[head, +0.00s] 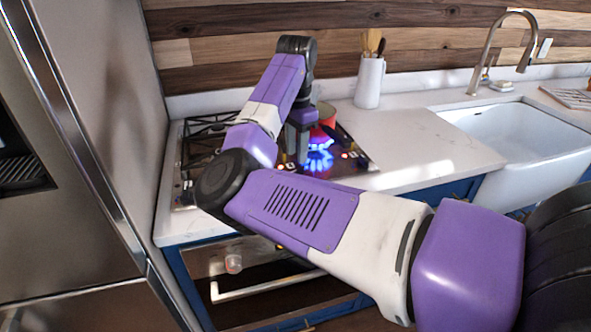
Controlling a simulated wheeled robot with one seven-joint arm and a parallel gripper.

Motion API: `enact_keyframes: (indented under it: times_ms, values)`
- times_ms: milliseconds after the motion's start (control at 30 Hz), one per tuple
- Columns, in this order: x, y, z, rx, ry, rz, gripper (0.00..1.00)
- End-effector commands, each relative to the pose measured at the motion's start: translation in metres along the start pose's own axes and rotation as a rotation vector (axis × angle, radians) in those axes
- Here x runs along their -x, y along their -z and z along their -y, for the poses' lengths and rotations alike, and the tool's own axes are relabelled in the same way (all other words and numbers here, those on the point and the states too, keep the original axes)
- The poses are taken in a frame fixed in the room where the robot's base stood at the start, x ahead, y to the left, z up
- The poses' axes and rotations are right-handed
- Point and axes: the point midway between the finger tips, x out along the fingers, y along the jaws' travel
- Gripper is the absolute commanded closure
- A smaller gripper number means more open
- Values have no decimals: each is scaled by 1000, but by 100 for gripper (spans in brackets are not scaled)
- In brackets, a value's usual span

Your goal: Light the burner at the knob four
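The stovetop (188,187) is set in the white counter, partly hidden behind my arm. A blue flame (318,160) burns at its right side. Small knobs with red lights (347,156) show on the stovetop right of the flame; I cannot tell which is knob four. Another knob (233,263) is on the oven front, below the counter. My gripper (298,160) points down over the stovetop, just left of the flame. Its fingertips are too small and partly hidden, so I cannot tell its opening or whether it touches a knob.
A red pot (326,117) stands behind the flame, partly hidden by my gripper. A white utensil holder (369,84) stands at the back of the counter. A sink (525,135) with a faucet is at right. A steel refrigerator (95,110) is close at left. Counter between stove and sink is clear.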

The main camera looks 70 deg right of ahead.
Motion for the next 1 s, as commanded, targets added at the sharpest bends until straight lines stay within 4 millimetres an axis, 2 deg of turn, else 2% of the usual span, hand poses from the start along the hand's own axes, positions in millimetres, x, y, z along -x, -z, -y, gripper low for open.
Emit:
enact_keyframes:
  times_ms: [200,333,500,733,900,933,1000]
  values:
    - [-35,0,-1,0,-2,0,64]
    - [-48,0,0,0,-1,-1,64]
    - [-56,0,0,0,0,-1,64]
    - [-57,0,0,0,1,-1,64]
    - [-57,0,0,0,0,-1,97]
    - [-57,0,0,0,0,-1,100]
    - [-57,0,0,0,0,-1,100]
